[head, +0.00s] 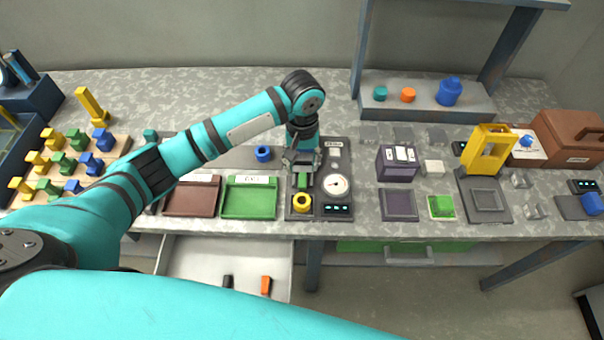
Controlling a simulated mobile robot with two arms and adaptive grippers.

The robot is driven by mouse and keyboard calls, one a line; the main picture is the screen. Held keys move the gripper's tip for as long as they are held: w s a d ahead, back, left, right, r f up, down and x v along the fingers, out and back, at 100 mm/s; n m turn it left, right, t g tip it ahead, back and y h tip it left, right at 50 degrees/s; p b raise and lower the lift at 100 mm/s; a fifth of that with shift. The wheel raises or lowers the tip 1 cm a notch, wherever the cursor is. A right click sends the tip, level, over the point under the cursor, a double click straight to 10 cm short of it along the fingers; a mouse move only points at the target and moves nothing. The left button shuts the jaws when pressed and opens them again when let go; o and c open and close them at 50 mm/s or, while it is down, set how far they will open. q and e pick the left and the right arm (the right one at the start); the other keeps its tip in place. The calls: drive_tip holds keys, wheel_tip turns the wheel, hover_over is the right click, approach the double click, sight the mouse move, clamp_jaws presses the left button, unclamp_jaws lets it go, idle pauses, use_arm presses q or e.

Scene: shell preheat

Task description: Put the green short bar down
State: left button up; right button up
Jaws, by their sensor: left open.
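Whether a finger still touches the bar is too small to tell. The gripper and wrist hide part of the panel behind the bar. My right gripper is not in view.
The yellow ring (302,202) and a round white gauge (336,184) are close by on the panel. A green tray (249,212) and brown tray (190,210) lie to the left. A blue ring (263,153) is behind them. An open drawer (205,280) juts out below.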

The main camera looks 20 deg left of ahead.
use_arm(q)
drive_tip(key=shift+r, duration=2.3)
drive_tip(key=shift+f, duration=0.15)
